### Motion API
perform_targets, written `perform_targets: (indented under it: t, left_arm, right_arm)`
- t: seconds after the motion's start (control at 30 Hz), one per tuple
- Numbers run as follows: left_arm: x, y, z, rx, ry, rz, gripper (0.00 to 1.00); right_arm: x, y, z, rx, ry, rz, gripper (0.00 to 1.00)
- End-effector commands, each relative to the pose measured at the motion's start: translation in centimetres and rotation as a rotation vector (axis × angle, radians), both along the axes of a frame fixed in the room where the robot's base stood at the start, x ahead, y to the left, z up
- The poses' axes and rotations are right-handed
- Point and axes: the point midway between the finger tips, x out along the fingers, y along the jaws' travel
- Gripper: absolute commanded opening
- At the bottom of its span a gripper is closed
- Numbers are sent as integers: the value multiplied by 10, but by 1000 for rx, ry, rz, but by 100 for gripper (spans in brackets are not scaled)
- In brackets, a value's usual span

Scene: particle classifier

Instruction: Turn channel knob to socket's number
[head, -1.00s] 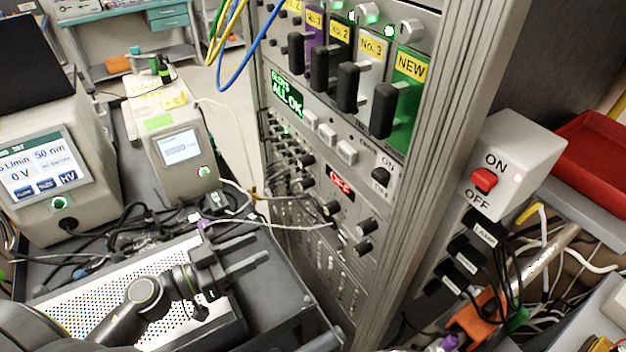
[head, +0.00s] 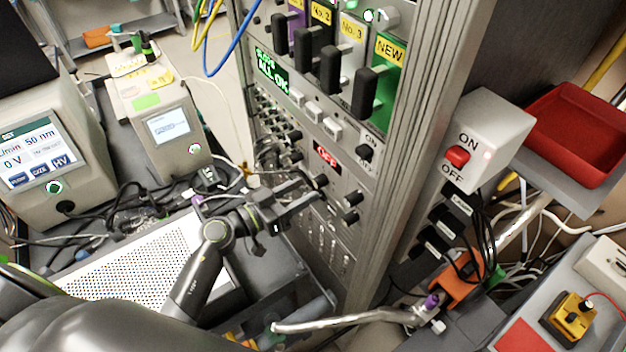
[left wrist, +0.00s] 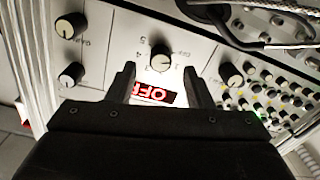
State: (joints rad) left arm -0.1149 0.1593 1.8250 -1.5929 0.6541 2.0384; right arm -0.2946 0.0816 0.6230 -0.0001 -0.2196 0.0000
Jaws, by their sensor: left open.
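My left gripper (head: 306,199) reaches from the left to the lower front of the instrument rack. It is open, with its fingers pointing at the panel. In the left wrist view, the black channel knob (left wrist: 161,57) has a white face and small numbers around it. It sits between and just beyond the fingertips of my left gripper (left wrist: 160,80); I see no contact. The red OFF display (left wrist: 152,95) appears upside down between the fingers. In the head view it is the OFF display (head: 327,156), above the gripper. The channel knob is hard to make out there. My right gripper is not in view.
Other knobs flank it: one knob (left wrist: 231,74) on one side, two on the other. Labelled modules such as No. 3 (head: 352,30) and NEW (head: 389,50) sit above. A switch box (head: 484,130) and red tray (head: 580,130) stand right. Cables hang beside the rack.

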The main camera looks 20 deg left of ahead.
Motion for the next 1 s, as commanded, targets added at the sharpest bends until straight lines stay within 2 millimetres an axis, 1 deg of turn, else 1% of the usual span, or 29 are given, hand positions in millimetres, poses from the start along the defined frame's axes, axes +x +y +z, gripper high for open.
perform_targets:
  t: [0.03, 0.1, 0.2, 0.33, 0.6, 0.67, 0.93, 0.97, 1.0]
  left_arm:
    - [7, -6, 2, -2, -1, -1, 47]
    - [16, -12, 1, -2, -1, -1, 47]
    - [24, -18, 1, -1, -1, -1, 47]
    - [29, -22, 0, 1, 1, 0, 47]
    - [30, -23, 0, 1, 0, 0, 47]
    - [30, -23, 0, 1, 0, 0, 40]
    - [29, -23, 0, 1, 0, 0, 5]
    - [29, -23, 0, 1, 0, 0, 2]
    - [29, -23, 0, 1, 0, 0, 2]
  right_arm:
    - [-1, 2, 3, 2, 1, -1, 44]
    - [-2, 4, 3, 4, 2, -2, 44]
    - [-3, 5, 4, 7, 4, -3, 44]
    - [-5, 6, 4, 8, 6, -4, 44]
    - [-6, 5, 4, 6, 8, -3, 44]
    - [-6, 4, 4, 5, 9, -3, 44]
    - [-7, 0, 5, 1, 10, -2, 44]
    - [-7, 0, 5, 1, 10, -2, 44]
    - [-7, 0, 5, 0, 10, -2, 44]
